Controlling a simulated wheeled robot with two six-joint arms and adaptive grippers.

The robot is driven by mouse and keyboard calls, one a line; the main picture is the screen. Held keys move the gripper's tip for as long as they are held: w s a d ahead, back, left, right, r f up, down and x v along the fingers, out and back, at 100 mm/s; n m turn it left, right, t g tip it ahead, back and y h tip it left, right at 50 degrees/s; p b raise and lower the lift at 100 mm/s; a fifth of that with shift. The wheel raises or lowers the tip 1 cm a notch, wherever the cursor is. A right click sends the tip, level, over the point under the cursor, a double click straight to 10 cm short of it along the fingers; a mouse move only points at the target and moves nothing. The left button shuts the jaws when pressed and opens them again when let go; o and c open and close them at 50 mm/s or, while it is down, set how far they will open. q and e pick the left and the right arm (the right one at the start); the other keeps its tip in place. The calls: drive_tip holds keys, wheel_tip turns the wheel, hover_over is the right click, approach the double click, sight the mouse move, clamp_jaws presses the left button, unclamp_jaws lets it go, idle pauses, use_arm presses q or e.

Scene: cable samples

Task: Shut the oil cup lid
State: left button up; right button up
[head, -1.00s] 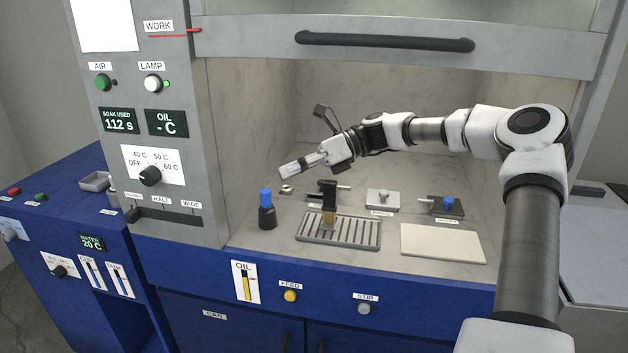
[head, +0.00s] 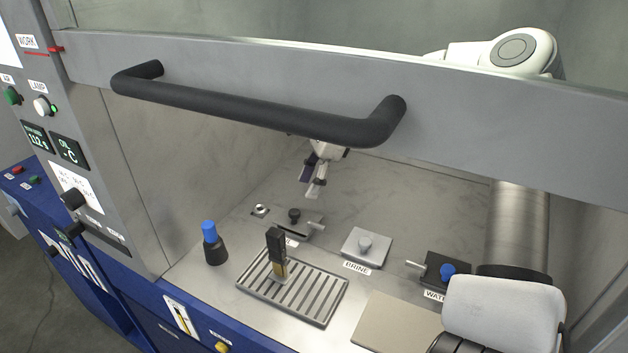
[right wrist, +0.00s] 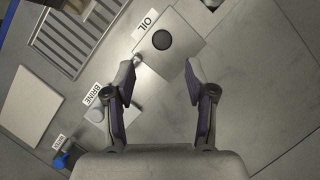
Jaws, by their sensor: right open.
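The oil cup lid is a flat grey plate with a round black knob (head: 294,214), near the back of the work surface. My right gripper (head: 312,186) points down above and behind the lid, partly hidden by the hood's handle. In the right wrist view its fingertips (right wrist: 160,70) are spread and empty, with the lid just ahead of them. I cannot tell whether they touch it. My left gripper is not in view.
The brine lid (head: 365,247) and the water lid (head: 432,268) sit to the right. A black-and-tan piece (head: 277,252) stands on the slotted drip tray (head: 312,300) in front. A blue-capped bottle (head: 212,245) stands left. The hood's black handle (head: 250,112) crosses above.

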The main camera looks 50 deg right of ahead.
sight(296, 211)
drive_tip(key=x, duration=0.5)
drive_tip(key=shift+w+a+r, duration=0.2)
drive_tip(key=shift+w+a, duration=0.05)
drive_tip(key=shift+a, duration=0.05)
drive_tip(key=x, duration=0.2)
drive_tip(key=shift+d+f, duration=0.15)
drive_tip(key=shift+f, duration=0.2)
drive_tip(key=shift+d+f, duration=0.1)
drive_tip(key=shift+f, duration=0.2)
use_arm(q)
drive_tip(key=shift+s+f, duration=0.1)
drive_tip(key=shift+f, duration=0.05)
